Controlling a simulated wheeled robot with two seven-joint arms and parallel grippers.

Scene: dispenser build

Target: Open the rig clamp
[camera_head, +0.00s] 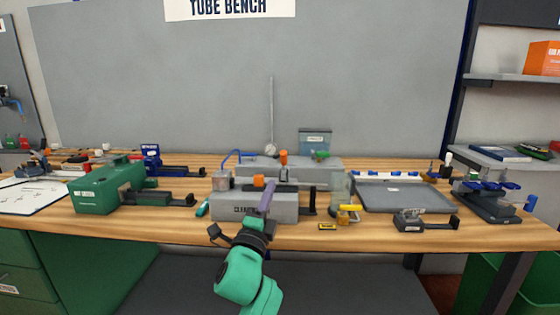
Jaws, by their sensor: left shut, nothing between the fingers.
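The rig (325,170) is a grey block at the back middle of the bench, with a thin upright rod (271,110), a bent blue tube (238,154) and an orange knob (283,157) on it. I cannot tell for certain which part is its clamp, or whether it is open. My left gripper (267,187) reaches up from the bottom middle on a green arm. Its slim purple-grey fingers are together and empty. They show in front of the grey block labelled "CLEANING" (285,208) and overlap it in the picture; contact cannot be told. My right gripper is out of view.
A green machine (96,193) stands on the left. A grey tray (405,197), a small dark device (410,219) and a blue-handled fixture (487,203) are on the right. The wooden bench's front strip (170,226) is mostly clear.

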